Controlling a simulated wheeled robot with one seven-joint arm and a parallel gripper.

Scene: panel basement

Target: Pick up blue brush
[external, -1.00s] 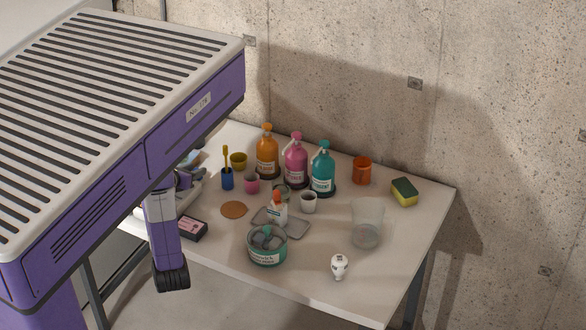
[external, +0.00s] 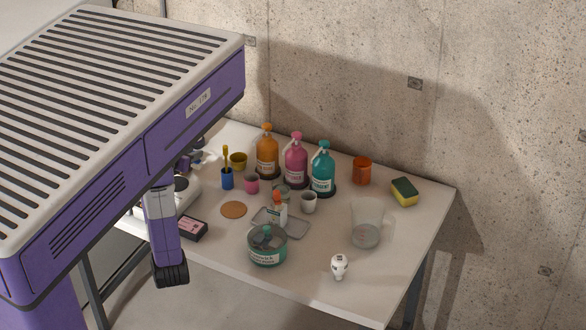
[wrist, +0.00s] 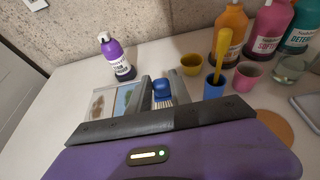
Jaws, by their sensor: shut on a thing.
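The blue brush (wrist: 162,89) shows in the wrist view as a small blue body with pale bristles below it. It sits between the grey fingers of my gripper (wrist: 163,98), which is shut on it. The dark front edge of the gripper hides its lower part. In the external view my body and arm cover most of that area, and I cannot make out the brush there.
A blue cup with a yellow-handled tool (external: 227,180) stands nearby, with yellow (external: 238,160) and pink cups (external: 251,184) close by. Pump bottles (external: 296,165) line the back. A purple bottle (wrist: 116,58) stands at left.

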